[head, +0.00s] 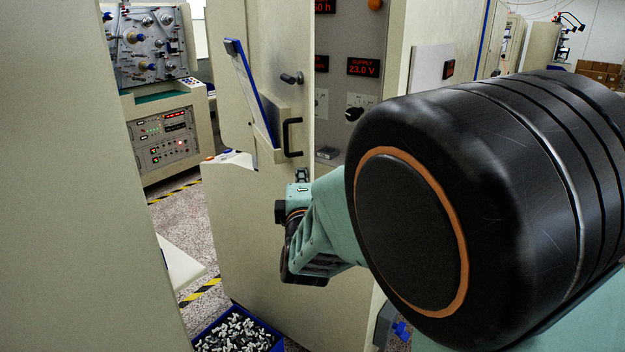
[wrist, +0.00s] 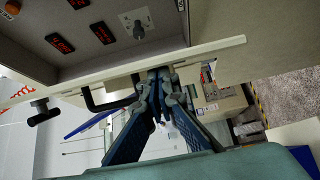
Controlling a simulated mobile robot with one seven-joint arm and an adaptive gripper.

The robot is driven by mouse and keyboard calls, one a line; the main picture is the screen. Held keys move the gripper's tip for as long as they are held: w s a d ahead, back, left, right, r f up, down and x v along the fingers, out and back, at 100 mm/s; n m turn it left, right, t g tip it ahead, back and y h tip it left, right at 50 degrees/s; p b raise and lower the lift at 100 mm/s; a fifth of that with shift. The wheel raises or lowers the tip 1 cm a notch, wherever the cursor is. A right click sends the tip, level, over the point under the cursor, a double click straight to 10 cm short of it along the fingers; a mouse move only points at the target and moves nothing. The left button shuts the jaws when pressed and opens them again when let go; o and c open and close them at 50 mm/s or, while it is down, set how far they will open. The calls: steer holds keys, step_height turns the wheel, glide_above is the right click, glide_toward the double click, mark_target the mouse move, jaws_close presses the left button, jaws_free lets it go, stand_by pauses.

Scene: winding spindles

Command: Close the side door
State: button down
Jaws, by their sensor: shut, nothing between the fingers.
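The side door (head: 250,230) is a beige panel standing open from the cabinet, whose inner panel with red displays (head: 362,67) shows beyond the door's edge. A black handle (head: 287,138) and a stubby black knob sit on the door's outer face. My gripper (head: 302,175) is just below the handle near the door's free edge, fingers together and empty. In the wrist view, the door (wrist: 205,53) is a thin strip seen edge-on. My fingertips (wrist: 159,74) are close against its handle side, beside the handle (wrist: 88,102); whether they touch is unclear.
A blue-edged board (head: 250,90) sits in a holder on the door. A blue bin of small metal parts (head: 238,332) lies on the floor below. A beige panel (head: 80,200) stands close at left. A winding machine (head: 165,130) is behind, past striped floor tape.

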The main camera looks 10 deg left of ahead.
steer(key=w+d+b, duration=0.7)
steer(key=w+d, duration=0.6)
steer(key=shift+w+d+b, duration=0.15)
steer(key=shift+w+b, duration=0.15)
stand_by(0.3)
